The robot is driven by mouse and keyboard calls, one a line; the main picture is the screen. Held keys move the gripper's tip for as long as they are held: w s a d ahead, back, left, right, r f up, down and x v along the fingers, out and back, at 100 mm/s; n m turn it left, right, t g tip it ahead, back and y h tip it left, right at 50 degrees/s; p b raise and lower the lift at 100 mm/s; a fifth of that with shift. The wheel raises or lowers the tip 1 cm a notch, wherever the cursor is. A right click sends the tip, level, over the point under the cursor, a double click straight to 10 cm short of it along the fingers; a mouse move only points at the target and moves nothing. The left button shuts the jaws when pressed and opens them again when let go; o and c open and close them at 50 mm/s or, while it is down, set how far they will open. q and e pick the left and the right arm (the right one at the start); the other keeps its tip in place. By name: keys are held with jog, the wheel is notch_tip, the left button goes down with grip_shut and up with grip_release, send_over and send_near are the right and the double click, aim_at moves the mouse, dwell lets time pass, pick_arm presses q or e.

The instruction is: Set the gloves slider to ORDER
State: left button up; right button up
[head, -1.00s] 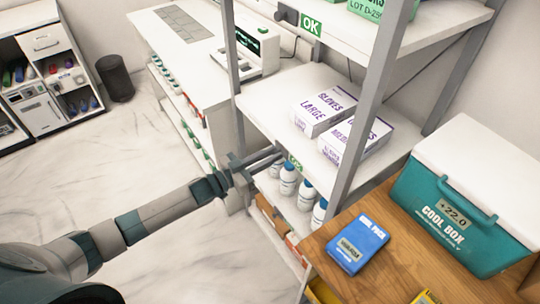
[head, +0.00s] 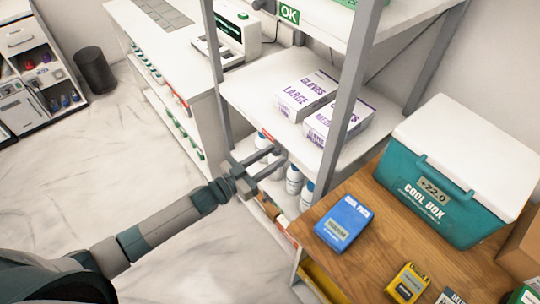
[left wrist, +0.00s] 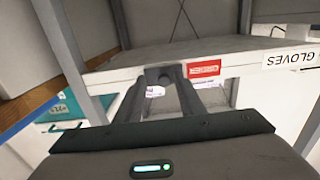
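The gloves slider is on the front edge of the middle shelf (head: 238,103). In the left wrist view a red window (left wrist: 203,69), its small lettering reading upside down, shows on that edge, left of the GLOVES label (left wrist: 290,60). The red also shows in the head view (head: 268,136). My left gripper (head: 276,160) is at the shelf edge, its two fingers apart. In the left wrist view a dark block (left wrist: 160,75), likely the slider's tab, shows between the fingertips; I cannot tell whether they touch it. My right gripper is not in view.
Glove boxes (head: 305,95) stand on the shelf, white bottles (head: 294,180) below it. A grey shelf post (head: 345,110) rises right of my gripper. A wooden table (head: 380,225) with a cool box (head: 440,185) and a blue cool pack (head: 344,222) is at right.

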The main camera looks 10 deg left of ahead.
pick_arm(q)
jog(key=shift+a, duration=0.15)
jog(key=shift+s+a+f, duration=0.1)
jog(key=shift+s+a, duration=0.15)
jog(key=b+v, duration=0.5)
jog(key=v, duration=1.1)
jog(key=shift+s, duration=0.3)
jog(key=shift+a, duration=0.1)
